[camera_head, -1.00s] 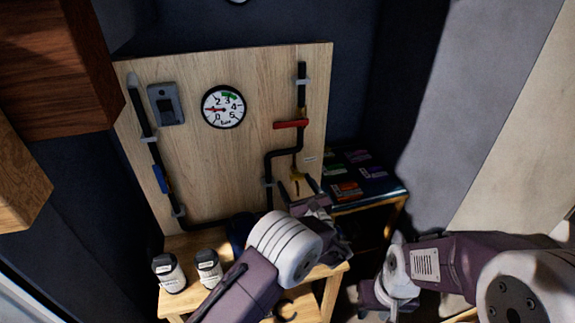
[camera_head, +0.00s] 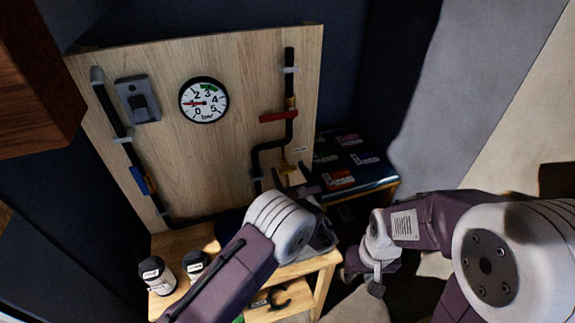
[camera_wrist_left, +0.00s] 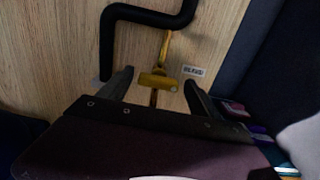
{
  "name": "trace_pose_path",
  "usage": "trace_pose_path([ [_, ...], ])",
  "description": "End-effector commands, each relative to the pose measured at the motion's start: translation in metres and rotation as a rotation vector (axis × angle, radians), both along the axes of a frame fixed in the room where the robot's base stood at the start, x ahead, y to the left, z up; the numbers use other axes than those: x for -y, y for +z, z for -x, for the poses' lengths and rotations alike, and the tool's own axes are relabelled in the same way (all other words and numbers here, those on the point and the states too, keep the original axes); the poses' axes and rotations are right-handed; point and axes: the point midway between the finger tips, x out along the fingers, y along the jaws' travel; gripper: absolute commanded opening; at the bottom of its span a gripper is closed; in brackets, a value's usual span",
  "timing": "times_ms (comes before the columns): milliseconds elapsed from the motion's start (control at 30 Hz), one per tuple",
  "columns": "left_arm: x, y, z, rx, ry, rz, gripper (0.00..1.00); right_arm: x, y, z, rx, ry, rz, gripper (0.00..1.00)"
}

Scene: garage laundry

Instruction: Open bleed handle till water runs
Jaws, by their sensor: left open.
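The small yellow bleed handle (camera_wrist_left: 158,82) sits on a thin yellow fitting below a black pipe bend, on the wooden board. A small printed label (camera_wrist_left: 194,71) is just right of it. My left gripper (camera_wrist_left: 158,76) is open, with one finger on each side of the handle in the left wrist view. I cannot tell whether a finger touches it. In the head view my left gripper (camera_head: 290,172) is at the board's lower right and partly hides the handle. No water shows. My right gripper (camera_head: 366,276) hangs low right of the bench, its jaws unclear.
The board (camera_head: 195,150) carries a pressure gauge (camera_head: 204,100), a red lever (camera_head: 279,116), a blue lever (camera_head: 140,180) and a grey box (camera_head: 138,99). Two bottles (camera_head: 157,275) stand on the wooden bench (camera_head: 300,269). A dark table (camera_head: 378,186) with small packs stands right of the board.

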Motion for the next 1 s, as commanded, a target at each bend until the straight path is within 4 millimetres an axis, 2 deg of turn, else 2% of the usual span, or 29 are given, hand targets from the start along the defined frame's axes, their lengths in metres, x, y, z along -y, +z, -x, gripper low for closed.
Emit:
trace_pose_path([
  [100, 0.000, 0.000, 0.000, 0.000, 0.000, 0.000, 0.73, 0.000, 0.000, 0.000, -0.001, 0.000, 0.000, 0.36],
  [300, 0.000, 0.000, 0.000, 0.000, 0.001, 0.000, 0.17, 0.000, 0.000, 0.000, -0.001, 0.000, 0.000, 0.36],
  [333, 0.000, 0.000, 0.000, -0.001, 0.001, 0.000, 0.10, 0.000, 0.000, 0.000, -0.001, 0.000, 0.000, 0.36],
  [667, -0.001, -0.003, 0.000, 0.005, 0.001, 0.022, 0.10, 0.000, -0.006, 0.000, -0.001, 0.000, 0.000, 0.36],
  [1000, -0.001, -0.009, 0.000, 0.067, 0.004, 0.212, 0.10, 0.000, -0.045, 0.001, -0.001, 0.000, 0.000, 0.36],
])
